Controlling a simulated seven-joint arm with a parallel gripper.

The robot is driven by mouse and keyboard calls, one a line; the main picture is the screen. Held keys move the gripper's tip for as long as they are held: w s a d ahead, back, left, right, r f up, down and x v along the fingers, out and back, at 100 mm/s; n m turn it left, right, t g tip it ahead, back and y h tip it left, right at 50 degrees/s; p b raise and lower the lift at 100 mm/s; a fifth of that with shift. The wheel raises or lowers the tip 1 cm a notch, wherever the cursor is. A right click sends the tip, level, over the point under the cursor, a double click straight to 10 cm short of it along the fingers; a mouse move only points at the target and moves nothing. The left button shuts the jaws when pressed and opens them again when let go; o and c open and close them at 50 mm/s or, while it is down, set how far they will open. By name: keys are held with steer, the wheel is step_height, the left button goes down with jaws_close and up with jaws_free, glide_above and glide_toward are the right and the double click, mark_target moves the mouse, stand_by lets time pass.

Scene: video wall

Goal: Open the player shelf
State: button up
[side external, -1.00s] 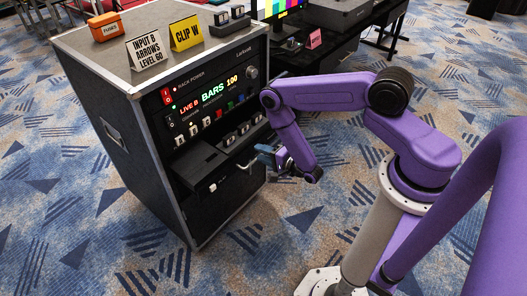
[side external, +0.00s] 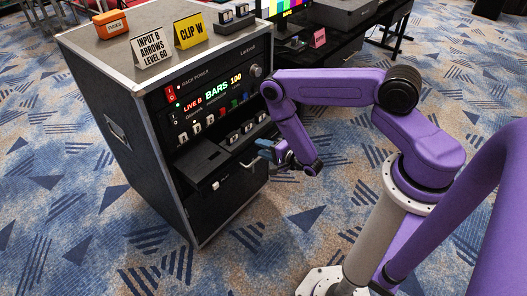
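A black equipment rack (side external: 122,130) with metal edges stands at left centre. A black shelf (side external: 203,160) juts out of its front below the lit panel, with a small white piece (side external: 215,185) on its front. To its right is a section with several small devices (side external: 247,127); a pale bar-like handle (side external: 250,163) shows below it. I cannot tell which one is the player shelf. My gripper (side external: 266,152), with blue-grey fingers, is just right of the pale handle. Contact and the finger gap are too small to make out.
The rack front has a lit display (side external: 221,92), a knob (side external: 255,71) and coloured switches. On its top are an orange box (side external: 110,23), a white sign (side external: 151,49), a yellow sign (side external: 190,31) and a small device stand (side external: 234,18). A dark desk (side external: 335,46) stands behind. Carpet in front is clear.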

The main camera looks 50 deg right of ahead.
steer(key=w+r+g, duration=0.5)
steer(key=r+g, duration=0.1)
steer(key=g, duration=0.3)
steer(key=s+d+r+g, duration=0.1)
steer(key=s+r+g, duration=0.3)
steer(key=s+r, duration=0.15)
steer(key=w+f, duration=0.1)
steer(key=f, duration=0.4)
steer(key=w+f, duration=0.1)
steer(key=f, duration=0.5)
steer(key=w+f, duration=0.1)
steer(key=f, duration=0.4)
steer(key=shift+w+d+f, duration=0.15)
steer(key=shift+w+f, duration=0.05)
jaws_close()
